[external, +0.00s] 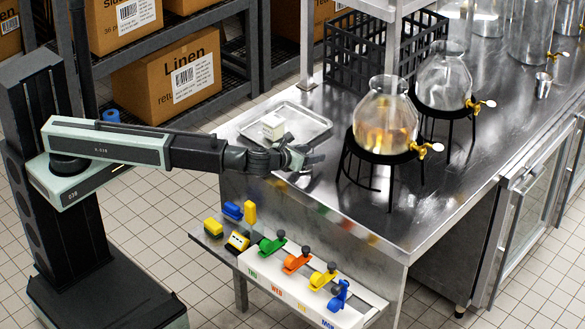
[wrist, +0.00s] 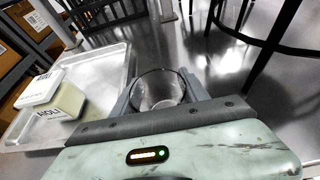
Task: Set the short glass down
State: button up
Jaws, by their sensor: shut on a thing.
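The short glass (wrist: 158,91) is clear and shows in the wrist view between the two fingers of my gripper (external: 303,158), with its round rim facing the camera. My gripper is shut on it. In the external view my gripper is low over the near left part of the steel counter (external: 345,213). The glass is hard to make out there, mostly hidden by the fingers. I cannot tell whether its base touches the counter.
A metal tray (external: 318,122) holding a small white box labelled Aioli (wrist: 50,95) is just left of the glass. A glass dispenser (external: 386,112) on a black stand is to the right. A black crate (external: 350,62) stands behind. Coloured levers (external: 297,261) line the shelf below the counter edge.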

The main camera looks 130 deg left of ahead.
jog(key=shift+f, duration=0.2)
jog(key=o, duration=1.5)
jog(key=shift+r, duration=0.15)
jog(key=shift+d+r, duration=0.15)
jog(key=shift+r, duration=0.1)
jog(key=p+v, duration=0.4)
jog(key=v, duration=0.7)
jog(key=shift+d+p, duration=0.35)
